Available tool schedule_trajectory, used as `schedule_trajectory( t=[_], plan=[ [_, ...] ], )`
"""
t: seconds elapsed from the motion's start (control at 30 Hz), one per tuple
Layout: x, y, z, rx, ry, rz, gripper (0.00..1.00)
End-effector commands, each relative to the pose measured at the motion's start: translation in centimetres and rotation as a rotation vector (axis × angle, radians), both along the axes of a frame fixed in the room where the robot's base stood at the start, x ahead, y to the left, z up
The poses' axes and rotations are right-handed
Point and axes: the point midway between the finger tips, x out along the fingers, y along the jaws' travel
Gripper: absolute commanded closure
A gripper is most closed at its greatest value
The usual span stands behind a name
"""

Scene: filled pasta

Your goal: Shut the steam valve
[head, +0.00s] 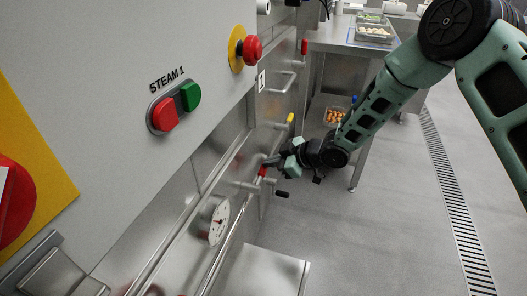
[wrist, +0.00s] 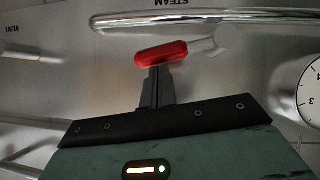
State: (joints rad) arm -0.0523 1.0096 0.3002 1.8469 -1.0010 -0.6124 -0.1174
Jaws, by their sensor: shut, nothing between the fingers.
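The steam valve's red lever grip (wrist: 161,53) lies about level across the upper middle of the wrist view, on a metal arm running right to a round hub. The word STEAM shows upside down above it, partly cut off. The red grip also shows in the head view (head: 262,171), low on the steel panel. My gripper (wrist: 158,72) is shut and empty, its fingertips right at the grip's lower edge in the wrist view. I cannot tell whether they touch it. In the head view my gripper (head: 271,161) is beside the grip.
A dial gauge (head: 219,222) sits on the panel nearer the camera. A yellow-handled lever (head: 290,118) is farther along, and a black-tipped one (head: 282,194) is close by my gripper. A metal rail (wrist: 205,17) runs by the STEAM label. The floor to the right is clear.

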Motion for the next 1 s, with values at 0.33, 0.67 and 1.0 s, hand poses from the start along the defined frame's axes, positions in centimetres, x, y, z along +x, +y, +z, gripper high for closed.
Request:
schedule_trajectory(
  t=[0.33,0.67,1.0],
  plan=[
    [0.2,0.0,-1.4,0.047,0.128,0.000,1.00],
    [0.3,-0.1,-2.1,0.044,0.125,0.000,1.00],
    [0.3,-0.1,-2.3,0.042,0.127,0.000,1.00]
  ],
)
